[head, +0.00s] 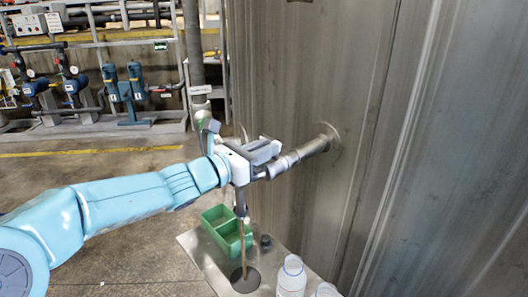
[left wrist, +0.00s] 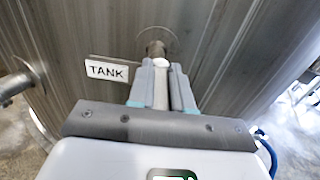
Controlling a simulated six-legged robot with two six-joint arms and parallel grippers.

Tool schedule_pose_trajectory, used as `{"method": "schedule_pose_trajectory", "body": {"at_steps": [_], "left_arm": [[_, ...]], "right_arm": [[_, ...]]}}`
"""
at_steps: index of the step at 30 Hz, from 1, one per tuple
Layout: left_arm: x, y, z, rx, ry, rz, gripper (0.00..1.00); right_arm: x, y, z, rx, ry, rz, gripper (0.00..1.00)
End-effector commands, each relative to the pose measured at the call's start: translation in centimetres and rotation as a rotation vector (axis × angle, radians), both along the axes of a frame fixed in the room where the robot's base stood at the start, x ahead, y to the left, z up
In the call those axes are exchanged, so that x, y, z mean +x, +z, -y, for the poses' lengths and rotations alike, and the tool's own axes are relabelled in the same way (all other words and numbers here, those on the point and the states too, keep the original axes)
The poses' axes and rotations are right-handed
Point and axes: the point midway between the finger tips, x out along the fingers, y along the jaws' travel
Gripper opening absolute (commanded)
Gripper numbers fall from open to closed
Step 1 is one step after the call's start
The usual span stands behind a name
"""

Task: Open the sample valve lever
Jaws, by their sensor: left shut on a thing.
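The sample valve sits on a grey pipe (head: 310,150) that comes out of the metal tank wall. My left gripper (head: 268,150) is at the outer end of this pipe, shut on the valve lever. In the left wrist view the two grey fingers (left wrist: 162,86) close around a pale narrow piece, which I take for the lever (left wrist: 160,66); most of it is hidden between them. Below the gripper a dark spout (head: 240,203) points down. A thin brown strand (head: 243,250) runs down from it to a round dark opening (head: 245,281). My right gripper is not in view.
Under the valve is a grey metal table (head: 203,262) with a green divided tray (head: 222,217), a small dark cap and white bottles (head: 291,274). The tank wall (head: 300,75) closes off the right side. A TANK label (left wrist: 107,71) hangs beside the fingers.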

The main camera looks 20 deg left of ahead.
Motion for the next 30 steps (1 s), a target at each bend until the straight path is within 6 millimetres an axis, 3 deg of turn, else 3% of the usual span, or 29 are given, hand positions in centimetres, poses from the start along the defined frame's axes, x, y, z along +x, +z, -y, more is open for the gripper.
{"method": "schedule_pose_trajectory", "body": {"at_steps": [1, 8, 9, 11, 23, 30], "left_arm": [[0.0, 0.8, -0.1, -0.005, 0.003, 0.015, 0.0], [-0.1, 0.9, -0.1, -0.005, 0.005, 0.015, 0.0], [-0.1, 0.9, -0.1, -0.005, 0.005, 0.015, 0.25], [-0.1, 0.8, -0.1, -0.004, 0.005, 0.015, 0.45], [-0.8, 0.4, -0.4, -0.001, 0.007, 0.007, 0.45], [-5.7, 0.3, -2.7, 0.001, 0.01, 0.009, 0.45]], "right_arm": [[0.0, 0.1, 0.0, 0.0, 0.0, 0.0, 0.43], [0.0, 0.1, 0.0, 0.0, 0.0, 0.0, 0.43], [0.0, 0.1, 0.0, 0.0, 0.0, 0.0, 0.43], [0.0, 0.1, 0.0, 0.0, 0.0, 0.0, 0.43], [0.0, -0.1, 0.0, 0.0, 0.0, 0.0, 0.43], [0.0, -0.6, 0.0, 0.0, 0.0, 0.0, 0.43]]}}
